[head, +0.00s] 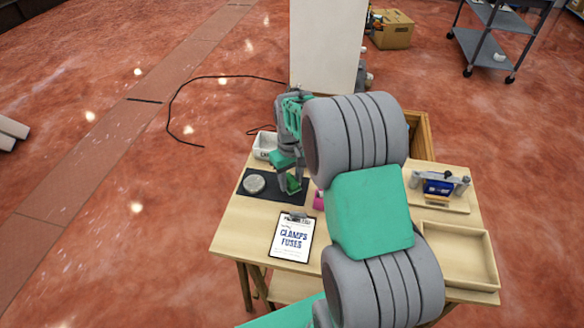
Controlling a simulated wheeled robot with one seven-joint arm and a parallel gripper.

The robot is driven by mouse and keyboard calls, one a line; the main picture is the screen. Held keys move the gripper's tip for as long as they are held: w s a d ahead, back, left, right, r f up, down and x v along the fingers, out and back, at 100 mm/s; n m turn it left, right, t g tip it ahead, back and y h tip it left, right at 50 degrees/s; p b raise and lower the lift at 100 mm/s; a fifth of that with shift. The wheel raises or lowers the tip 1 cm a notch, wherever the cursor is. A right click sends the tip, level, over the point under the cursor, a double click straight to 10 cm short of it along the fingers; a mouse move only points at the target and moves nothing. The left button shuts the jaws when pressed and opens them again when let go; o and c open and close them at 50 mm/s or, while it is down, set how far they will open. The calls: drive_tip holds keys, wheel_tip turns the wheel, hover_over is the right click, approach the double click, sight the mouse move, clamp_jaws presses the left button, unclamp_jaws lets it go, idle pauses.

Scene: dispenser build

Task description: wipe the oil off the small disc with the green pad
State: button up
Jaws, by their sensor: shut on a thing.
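The small disc (254,184) is a round grey piece lying on a dark mat (262,200) at the left of the wooden table. My gripper (291,186) is just right of the disc, over the right part of the mat. It is shut on the green pad (293,185), which shows between and below the fingers. The pad is apart from the disc in this view. I cannot tell whether the pad touches the mat. Oil on the disc is too small to make out.
A white labelled bin (266,146) stands behind the mat. A clipboard (293,238) lies in front, with a pink item (318,200) near it. At the right are a tray with a blue device (438,187) and an empty wooden tray (457,256). My arm hides the table's middle.

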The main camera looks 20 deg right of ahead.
sight(291, 179)
drive_tip(key=shift+s+a+r+p, duration=0.1)
drive_tip(key=shift+s+r+p, duration=0.1)
drive_tip(key=shift+r+p, duration=0.3)
drive_tip(key=shift+w, duration=0.1)
drive_tip(key=shift+w+r+p, duration=0.1)
drive_tip(key=shift+r+p, duration=0.25)
drive_tip(key=shift+p, duration=0.05)
drive_tip(key=shift+r+p, duration=1.6)
drive_tip(key=shift+r, duration=0.9)
